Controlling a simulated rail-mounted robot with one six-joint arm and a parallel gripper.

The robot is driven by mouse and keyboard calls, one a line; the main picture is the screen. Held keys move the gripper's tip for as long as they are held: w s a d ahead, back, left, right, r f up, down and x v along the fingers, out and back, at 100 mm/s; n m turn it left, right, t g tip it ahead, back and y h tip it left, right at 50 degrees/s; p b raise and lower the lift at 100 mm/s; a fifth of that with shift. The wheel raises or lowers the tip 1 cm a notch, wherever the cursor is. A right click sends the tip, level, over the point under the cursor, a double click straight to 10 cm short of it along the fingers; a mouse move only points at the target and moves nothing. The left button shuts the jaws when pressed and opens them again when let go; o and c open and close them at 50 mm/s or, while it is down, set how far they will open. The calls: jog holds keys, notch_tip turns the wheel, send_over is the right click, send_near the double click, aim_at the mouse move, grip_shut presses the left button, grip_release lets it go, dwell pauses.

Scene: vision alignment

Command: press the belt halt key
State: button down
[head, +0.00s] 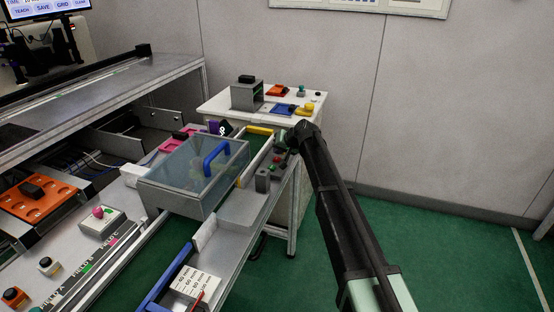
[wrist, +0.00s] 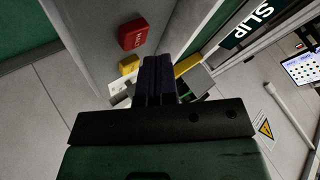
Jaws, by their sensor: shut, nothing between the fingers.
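In the wrist view a red block-shaped key (wrist: 133,33) with small white lettering stands on a grey surface; the lettering is too small to read surely, so I cannot confirm it is the belt halt key. My gripper (wrist: 158,62) is shut and empty, its dark fingers just below and right of the red key in the picture, apart from it. In the head view my gripper (head: 283,143) is at the far end of the metal rail bench, and small red parts (head: 277,160) show close by it. Whether these are the same key I cannot tell.
A yellow block (wrist: 129,64) lies close left of my fingers. A clear lidded box with a blue handle (head: 217,160) stands on the bench. A grey upright block (head: 262,180) is near my gripper. A white side table (head: 220,103) with small parts stands behind.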

aim_at(278, 158)
dwell(0.8)
jog(key=shift+f+b, duration=0.4)
jog(key=shift+f+b, duration=0.45)
dwell(0.5)
jog(key=shift+r+p, duration=0.85)
notch_tip(278, 158, up, 5)
jog(key=p, duration=0.5)
jog(key=shift+r, duration=0.15)
